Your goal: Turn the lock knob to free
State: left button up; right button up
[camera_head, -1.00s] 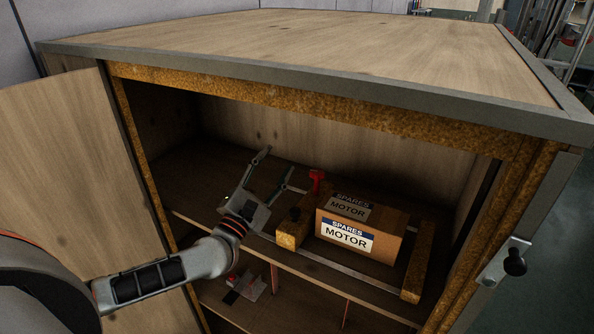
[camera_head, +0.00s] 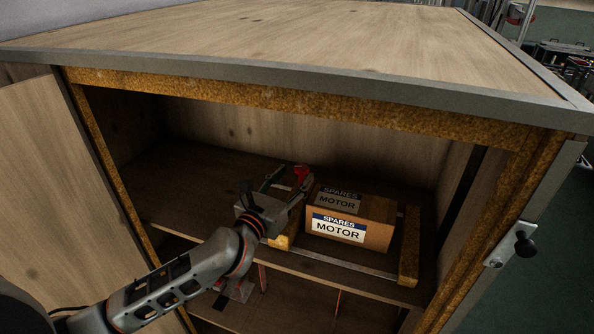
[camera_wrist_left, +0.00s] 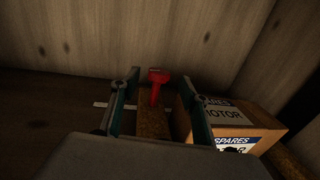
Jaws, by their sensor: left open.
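The red lock knob (camera_head: 301,173) stands on a yellow-brown block (camera_head: 283,241) on the cabinet's upper shelf, left of a carton marked SPARES MOTOR (camera_head: 376,211). My left gripper (camera_head: 285,178) is inside the cabinet at the block, its open fingers pointing at the knob. In the left wrist view the knob (camera_wrist_left: 157,84) shows upright between the open fingers (camera_wrist_left: 157,90), a little beyond their tips. I see no contact with the knob. The gripper body hides part of the block. My right gripper is not in view.
The cabinet door (camera_head: 45,170) stands open at left. A second yellow-brown block (camera_head: 409,250) is right of the carton. The cabinet top (camera_head: 300,50) and frame edge (camera_head: 290,97) overhang the opening. A black knob (camera_head: 525,243) sits on the right outer side.

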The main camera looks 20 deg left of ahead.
aim_at(302, 178)
pick_arm(q)
jog(key=shift+w+d, duration=0.2)
jog(key=shift+w, duration=1.25)
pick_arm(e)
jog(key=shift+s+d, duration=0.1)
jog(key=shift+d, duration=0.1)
pick_arm(q)
jog(key=c, duration=1.1)
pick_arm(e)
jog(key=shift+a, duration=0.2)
